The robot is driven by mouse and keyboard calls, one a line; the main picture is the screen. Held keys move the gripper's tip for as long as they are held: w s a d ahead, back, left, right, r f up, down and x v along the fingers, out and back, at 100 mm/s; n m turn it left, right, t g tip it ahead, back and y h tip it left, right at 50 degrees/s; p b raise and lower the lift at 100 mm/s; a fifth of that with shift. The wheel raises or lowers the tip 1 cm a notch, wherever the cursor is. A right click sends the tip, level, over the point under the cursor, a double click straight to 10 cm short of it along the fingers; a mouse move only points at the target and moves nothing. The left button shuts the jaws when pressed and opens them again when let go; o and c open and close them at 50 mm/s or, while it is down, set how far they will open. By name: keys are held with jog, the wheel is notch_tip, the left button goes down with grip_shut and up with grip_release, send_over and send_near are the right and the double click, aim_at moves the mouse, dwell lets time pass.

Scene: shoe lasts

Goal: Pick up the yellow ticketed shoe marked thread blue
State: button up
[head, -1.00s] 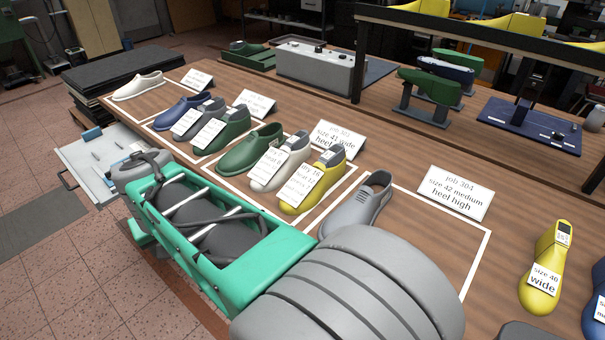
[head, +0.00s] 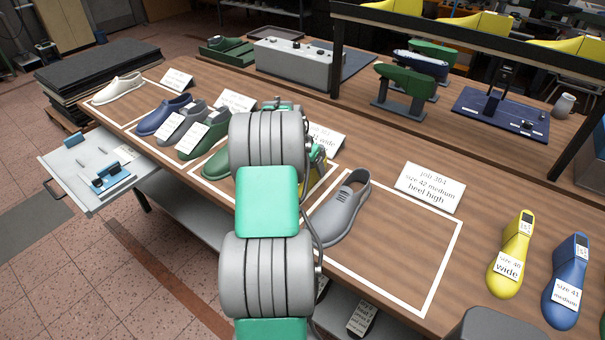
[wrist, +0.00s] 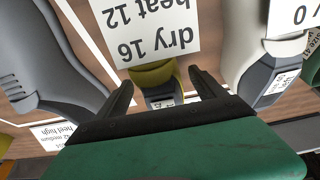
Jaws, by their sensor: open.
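In the wrist view, a yellow shoe last (wrist: 158,76) with a large white ticket (wrist: 150,30) lies between the fingers of my gripper (wrist: 161,80). The gripper is open, with a finger on either side of the last's heel end; I cannot tell whether they touch it. The ticket shows "dry 16" and "heat 12"; no words "thread blue" are readable. In the head view my arm hides nearly all of this last, with only a sliver of yellow (head: 319,187) showing.
A grey shoe (wrist: 50,60) and a white last (wrist: 250,45) flank the yellow one closely. Green (head: 215,163), grey and blue shoes stand further left on the bench (head: 385,230). Yellow (head: 511,255) and blue (head: 568,285) size-marked lasts stand at right. A job 304 card (head: 430,187) stands behind.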

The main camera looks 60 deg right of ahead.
jog(key=shift+d+f, duration=0.1)
jog(key=shift+f, duration=0.05)
grip_shut()
dwell(0.8)
dwell(0.3)
